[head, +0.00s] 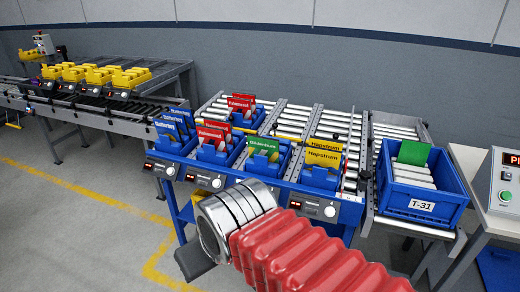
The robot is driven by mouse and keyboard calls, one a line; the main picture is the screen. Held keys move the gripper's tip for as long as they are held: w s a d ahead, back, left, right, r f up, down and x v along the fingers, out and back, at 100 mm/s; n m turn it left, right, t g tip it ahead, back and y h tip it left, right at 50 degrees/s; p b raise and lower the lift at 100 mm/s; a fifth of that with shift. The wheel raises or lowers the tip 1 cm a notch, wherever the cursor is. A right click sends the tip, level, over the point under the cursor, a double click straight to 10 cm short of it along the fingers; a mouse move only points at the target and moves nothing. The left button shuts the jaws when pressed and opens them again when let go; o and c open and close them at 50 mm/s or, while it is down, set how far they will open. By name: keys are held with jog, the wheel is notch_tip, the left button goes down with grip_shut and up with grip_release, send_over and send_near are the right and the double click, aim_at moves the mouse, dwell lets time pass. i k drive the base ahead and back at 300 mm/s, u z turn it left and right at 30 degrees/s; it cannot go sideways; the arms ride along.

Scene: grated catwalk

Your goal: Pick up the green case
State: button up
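A flat green case (413,152) stands upright at the back of a blue bin (418,210) labelled T-31, at the right. Another green, card-like piece (263,147) stands in a blue holder on the conveyor at the middle. My arm, with a red bellows and silver rings, crosses the lower middle. A dark grey part at its left end seems to be my gripper (194,262). It is well left of the bin, and its fingers are mostly hidden, so I cannot tell its opening.
Blue holders with blue, red and yellow cards (324,155) stand on the roller conveyor (280,135). A second conveyor (90,105) with several yellow holders is at the left. A control box (505,180) stands right of the bin. Open floor lies at the lower left.

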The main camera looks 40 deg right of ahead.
aim_at(260, 145)
jog(key=z, duration=0.25)
jog(key=i, duration=0.95)
jog(key=z, duration=0.4)
jog(key=i, duration=0.75)
jog(key=z, duration=0.15)
